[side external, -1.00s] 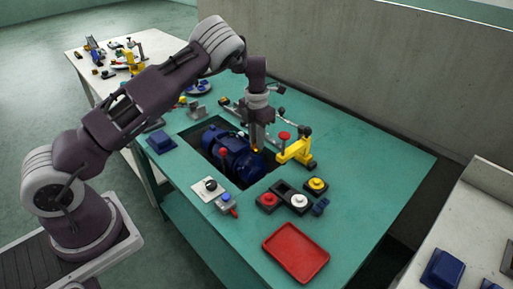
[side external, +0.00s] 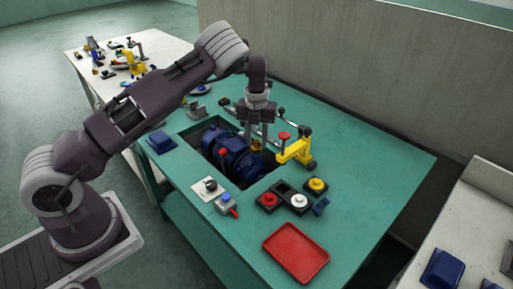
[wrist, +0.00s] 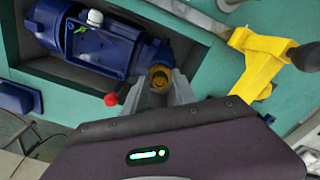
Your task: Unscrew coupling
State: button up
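The brass-coloured coupling (side external: 257,147) sits at the end of the blue pump (side external: 233,155), in the recess of the green table. In the wrist view the coupling (wrist: 160,77) is a round ring with a dark centre, beside the blue pump housing (wrist: 95,50). My gripper (side external: 257,139) points down over the coupling, its two fingers spread apart on either side of it. In the wrist view my gripper (wrist: 160,84) appears open, with a finger left and right of the ring. Exact finger contact is too small to see.
A yellow clamp (side external: 295,150) stands close to the right of my gripper. A red-knobbed lever (wrist: 111,99) rises close to the left finger. Push buttons (side external: 299,201) and an empty red tray (side external: 297,252) are nearer the table's front. The table's right side is clear.

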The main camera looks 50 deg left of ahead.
jog(key=shift+r, duration=2.3)
